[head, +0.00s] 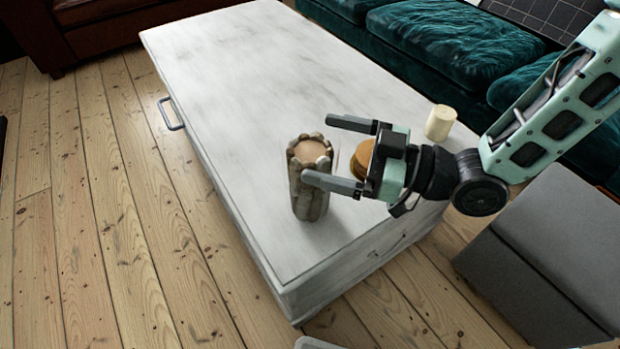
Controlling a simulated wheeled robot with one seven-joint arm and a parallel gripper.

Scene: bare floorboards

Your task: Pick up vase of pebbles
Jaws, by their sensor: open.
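The vase of pebbles (308,199) stands upright near the front end of the white table (230,60). It is a grey-brown cylinder of stones with a tan round surface inside its top rim. My gripper (328,152) is open, with its two grey fingers pointing left toward the vase. In the picture the nearer finger overlaps the vase's upper right side. The farther finger is beyond it, above the table. I cannot tell whether a finger touches the vase. Nothing shows held between the fingers.
A cream cylinder (440,122) stands on the table behind my gripper. A round golden-brown thing (366,165) is partly hidden by my gripper. A teal sofa (430,40) runs along the far side. A grey block-like seat (560,250) is at right. The table's left part is clear.

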